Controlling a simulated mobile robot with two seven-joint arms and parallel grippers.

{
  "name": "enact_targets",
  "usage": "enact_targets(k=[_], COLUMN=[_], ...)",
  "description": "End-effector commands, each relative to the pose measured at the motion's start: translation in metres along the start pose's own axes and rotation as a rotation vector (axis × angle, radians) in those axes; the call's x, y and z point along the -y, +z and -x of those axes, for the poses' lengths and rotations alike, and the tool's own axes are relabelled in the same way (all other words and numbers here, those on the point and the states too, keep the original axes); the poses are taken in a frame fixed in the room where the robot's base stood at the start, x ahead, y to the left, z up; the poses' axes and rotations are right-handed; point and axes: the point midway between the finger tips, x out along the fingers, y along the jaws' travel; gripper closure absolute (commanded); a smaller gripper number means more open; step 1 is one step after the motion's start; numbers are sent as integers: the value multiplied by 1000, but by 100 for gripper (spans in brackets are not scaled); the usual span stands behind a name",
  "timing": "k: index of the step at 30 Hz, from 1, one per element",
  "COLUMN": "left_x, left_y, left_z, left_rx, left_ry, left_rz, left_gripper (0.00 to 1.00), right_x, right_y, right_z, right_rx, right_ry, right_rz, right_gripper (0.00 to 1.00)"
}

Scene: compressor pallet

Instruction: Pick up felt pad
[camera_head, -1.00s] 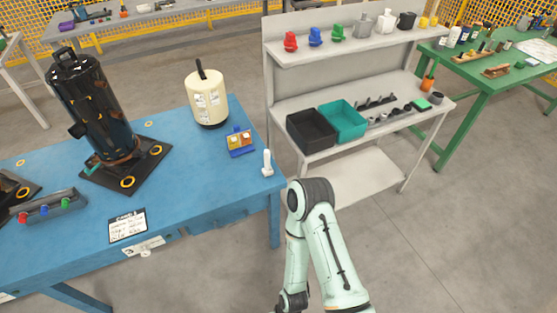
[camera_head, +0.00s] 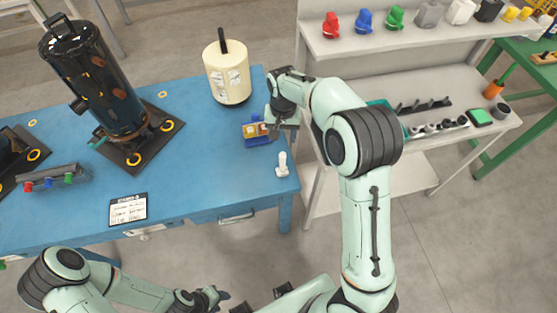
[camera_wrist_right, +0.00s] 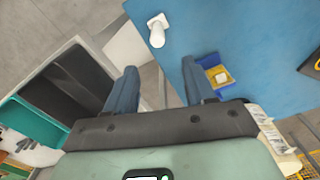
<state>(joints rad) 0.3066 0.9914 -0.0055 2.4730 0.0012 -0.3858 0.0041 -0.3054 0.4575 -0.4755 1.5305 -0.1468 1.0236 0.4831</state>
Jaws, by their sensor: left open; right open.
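A small blue tray (camera_head: 259,141) sits on the blue table, with yellow and pale pieces in it. In the right wrist view the tray (camera_wrist_right: 213,86) holds a pale, squarish pad (camera_wrist_right: 221,77) on a yellow-orange lining; this looks like the felt pad, though I cannot be sure. My right gripper (camera_head: 284,120) is just right of and beyond the tray in the head view. In its wrist view the right gripper (camera_wrist_right: 160,88) has its fingers apart and nothing between them; the tray is beside the right-hand finger. My left gripper (camera_head: 212,299) is open, low in front of the table.
A white upright fitting (camera_head: 282,166) stands near the table's right edge. A cream tank (camera_head: 227,72) stands behind the tray, and a black compressor (camera_head: 97,80) to the left. A grey shelf unit (camera_head: 440,160) is at the right. The table's middle is clear.

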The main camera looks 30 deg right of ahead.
Motion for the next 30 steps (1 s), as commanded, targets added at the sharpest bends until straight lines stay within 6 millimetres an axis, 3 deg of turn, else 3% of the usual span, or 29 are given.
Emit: enact_targets(k=[9, 17, 25, 30], left_x=[4, 4, 4, 4], left_y=[4, 4, 4, 4], left_z=[-7, -8, -7, -7], left_rx=[6, 6, 6, 6], left_ry=[-3, -2, -2, -2], left_rz=[4, 3, 2, 2], left_gripper=[57, 57, 57, 57], right_x=[-1, -1, -2, -2], right_y=[2, 2, 4, 4], right_z=[-61, -81, -120, -129], right_rx=[6, 4, 5, 2], right_ry=[5, 3, 4, 3], right_rz=[0, 0, 0, 1], right_gripper=[46, 46, 46, 46])
